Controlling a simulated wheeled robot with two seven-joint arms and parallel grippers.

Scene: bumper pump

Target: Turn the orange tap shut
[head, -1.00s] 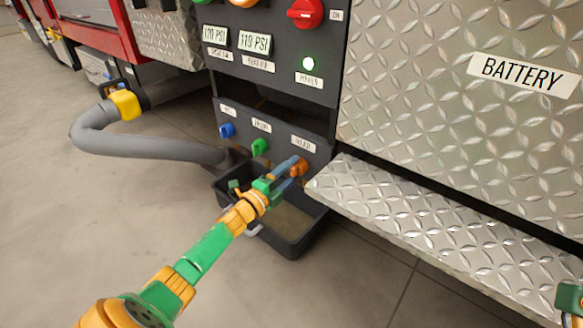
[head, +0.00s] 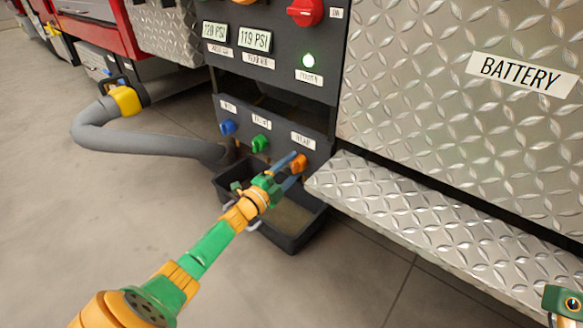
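The orange tap (head: 299,163) is on the lower dark panel, at the right end of a row with a blue tap (head: 228,128) and a green tap (head: 260,144). My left gripper (head: 296,167) reaches in from the lower left. Its two blue-grey fingers are apart, with their tips close beside the orange tap. I cannot tell whether they touch it. The tap's lower part is partly hidden by the fingers. Part of my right arm shows at the lower right edge; its fingers are out of view.
A black tray (head: 290,243) stands on the floor under the panel, below my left gripper. A grey hose (head: 150,143) bends across the left. A diamond-plate step (head: 430,210) juts out to the right of the orange tap.

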